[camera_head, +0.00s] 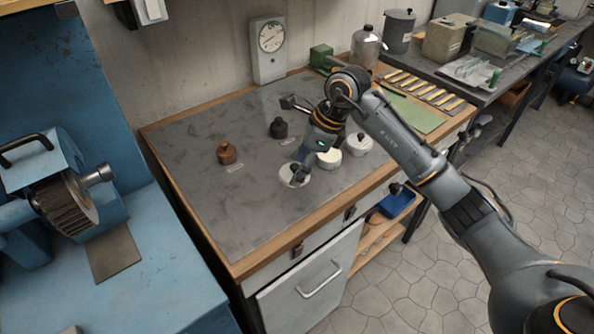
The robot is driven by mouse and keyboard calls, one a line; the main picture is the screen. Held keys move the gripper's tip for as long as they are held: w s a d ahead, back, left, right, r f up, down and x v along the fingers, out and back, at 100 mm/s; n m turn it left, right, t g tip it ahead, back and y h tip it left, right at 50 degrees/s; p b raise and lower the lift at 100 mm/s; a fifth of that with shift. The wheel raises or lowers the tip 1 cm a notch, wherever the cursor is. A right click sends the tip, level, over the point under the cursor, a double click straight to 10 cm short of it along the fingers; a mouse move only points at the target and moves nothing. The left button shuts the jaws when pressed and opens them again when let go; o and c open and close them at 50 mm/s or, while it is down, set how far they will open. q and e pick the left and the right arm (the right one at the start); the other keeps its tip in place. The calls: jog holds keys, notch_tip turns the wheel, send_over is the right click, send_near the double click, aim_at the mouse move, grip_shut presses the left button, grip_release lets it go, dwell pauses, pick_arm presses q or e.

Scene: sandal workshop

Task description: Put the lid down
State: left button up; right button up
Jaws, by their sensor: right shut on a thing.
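My right gripper (298,172) reaches down over the grey-topped bench and is shut on a white round lid (288,180). The fingers cover part of the lid, and it is low over the bench top; I cannot tell whether it touches. Just right of it stands a white pot (330,160) with a pale top, partly behind my wrist. Farther right is another white pot (359,146) with a dark knob on top. My left gripper is not in view.
A brown knobbed container (227,153) and a black one (278,128) stand on the bench top (240,205), each near a small label. A dial gauge (269,50) stands at the back wall. The bench's front left is clear. A blue machine (70,200) stands left.

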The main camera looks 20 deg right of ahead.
aim_at(297, 167)
jog(key=shift+w+f, duration=0.7)
jog(key=shift+f, duration=0.1)
jog(key=shift+w+f, duration=0.35)
jog(key=shift+f, duration=0.15)
notch_tip(297, 167, down, 2)
jog(key=shift+s+f+p, duration=0.1)
jog(key=shift+f+p, duration=0.05)
jog(key=shift+p, duration=0.8)
jog(key=shift+f, duration=0.25)
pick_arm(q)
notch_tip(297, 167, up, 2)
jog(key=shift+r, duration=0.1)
pick_arm(e)
jog(key=shift+f, duration=0.15)
jog(key=o, duration=0.9)
